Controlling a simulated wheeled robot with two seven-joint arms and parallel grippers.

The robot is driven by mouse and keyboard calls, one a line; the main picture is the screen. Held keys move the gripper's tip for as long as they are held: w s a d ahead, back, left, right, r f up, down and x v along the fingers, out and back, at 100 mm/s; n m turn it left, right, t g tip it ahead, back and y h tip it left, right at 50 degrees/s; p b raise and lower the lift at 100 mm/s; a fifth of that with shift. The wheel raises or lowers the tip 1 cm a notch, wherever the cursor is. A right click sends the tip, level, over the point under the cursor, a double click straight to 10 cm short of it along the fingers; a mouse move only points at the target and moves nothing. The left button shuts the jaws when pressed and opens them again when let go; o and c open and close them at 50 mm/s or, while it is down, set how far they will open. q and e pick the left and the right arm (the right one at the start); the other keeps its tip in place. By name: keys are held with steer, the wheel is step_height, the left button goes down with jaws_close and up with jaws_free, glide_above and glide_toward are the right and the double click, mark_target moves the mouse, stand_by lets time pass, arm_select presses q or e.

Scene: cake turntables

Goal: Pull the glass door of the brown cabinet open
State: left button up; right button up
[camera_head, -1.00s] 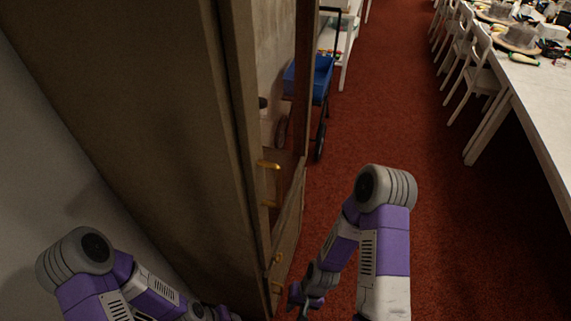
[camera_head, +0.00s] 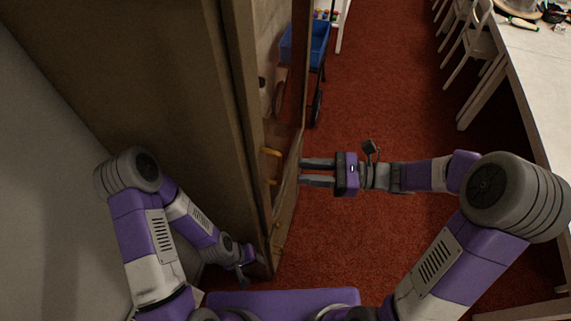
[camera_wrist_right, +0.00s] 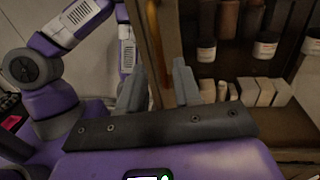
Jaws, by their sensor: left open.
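The brown cabinet (camera_head: 150,75) fills the left of the head view. Its glass door (camera_head: 282,95) shows at a steep slant, with brass handles (camera_head: 271,152) along its frame. I cannot tell whether the door stands ajar. My right gripper (camera_head: 303,172) is open and empty, its two fingers pointing left at the cabinet front near the handles. In the right wrist view a brass handle (camera_wrist_right: 156,45) shows beyond and between the spread fingers (camera_wrist_right: 158,88). My left gripper (camera_head: 252,270) is open low beside the cabinet, partly dark.
Jars (camera_wrist_right: 266,46) and pale blocks (camera_wrist_right: 265,92) show on the cabinet shelves. A blue cart (camera_head: 306,45) stands beyond the cabinet. A white table (camera_head: 535,75) with chairs (camera_head: 472,42) runs along the right. Red carpet between is clear.

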mark_target(280, 183)
steer(key=a, duration=0.7)
steer(key=shift+w+f, duration=0.1)
steer(key=shift+w, duration=0.3)
steer(key=shift+c, duration=0.3)
jaws_close()
